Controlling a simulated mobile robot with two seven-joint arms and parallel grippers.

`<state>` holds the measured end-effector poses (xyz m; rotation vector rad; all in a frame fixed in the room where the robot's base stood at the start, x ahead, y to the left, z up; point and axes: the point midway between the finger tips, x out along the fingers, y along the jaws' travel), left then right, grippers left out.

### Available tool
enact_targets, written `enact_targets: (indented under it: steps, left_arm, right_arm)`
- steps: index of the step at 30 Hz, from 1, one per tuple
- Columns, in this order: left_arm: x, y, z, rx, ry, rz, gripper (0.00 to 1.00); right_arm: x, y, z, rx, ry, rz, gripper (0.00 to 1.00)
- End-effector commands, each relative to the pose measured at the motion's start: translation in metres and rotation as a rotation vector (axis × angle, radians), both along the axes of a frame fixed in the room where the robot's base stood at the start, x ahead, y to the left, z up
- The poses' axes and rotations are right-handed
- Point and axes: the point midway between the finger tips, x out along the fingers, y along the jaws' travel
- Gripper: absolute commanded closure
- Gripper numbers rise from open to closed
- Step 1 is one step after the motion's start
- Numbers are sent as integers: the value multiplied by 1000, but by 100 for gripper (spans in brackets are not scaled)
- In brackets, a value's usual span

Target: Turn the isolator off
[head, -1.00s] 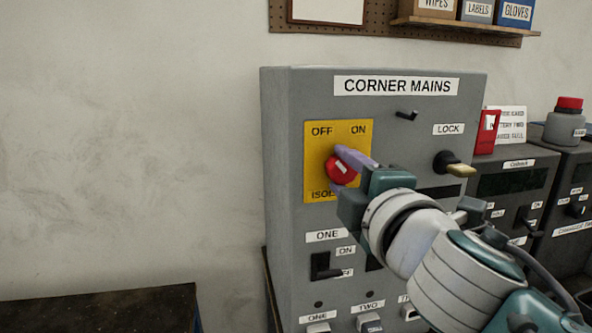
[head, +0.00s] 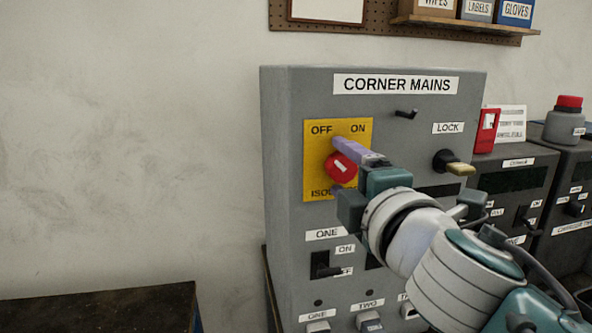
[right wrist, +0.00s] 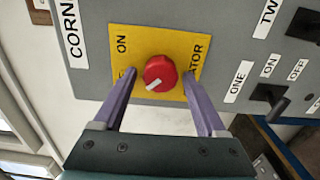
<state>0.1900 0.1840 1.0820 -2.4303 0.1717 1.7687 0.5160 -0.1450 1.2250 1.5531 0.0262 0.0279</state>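The isolator is a red round knob (head: 340,169) on a yellow plate (head: 314,157) marked OFF at left and ON at right. In the right wrist view the knob (right wrist: 160,73) has a white mark pointing lower left, toward the OFF side, whose label is hidden behind a finger. My right gripper (head: 337,167) is at the plate with its purple fingers on either side of the knob. In the right wrist view the gripper (right wrist: 159,75) is open, with gaps between the fingers and the knob. My left gripper is not in view.
The grey CORNER MAINS box (head: 285,110) also carries a black LOCK switch with a brass key (head: 460,169), a small black lever (head: 406,115) and a black ONE switch (head: 321,266). Darker units stand at right. The wall side at left is clear above a dark bench (head: 100,310).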

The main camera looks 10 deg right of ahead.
Motion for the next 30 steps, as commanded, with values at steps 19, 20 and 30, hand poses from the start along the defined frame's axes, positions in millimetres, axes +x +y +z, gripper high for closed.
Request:
enact_targets:
  steps: [19, 20, 30]
  left_arm:
    - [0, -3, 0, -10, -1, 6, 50]
    - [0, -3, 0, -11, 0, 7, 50]
    - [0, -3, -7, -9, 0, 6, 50]
  right_arm:
    - [-48, -2, -2, 3, 2, 1, 19]
    - [-54, -2, -2, 3, 3, 1, 19]
    - [-97, -3, -1, 1, 1, 0, 19]
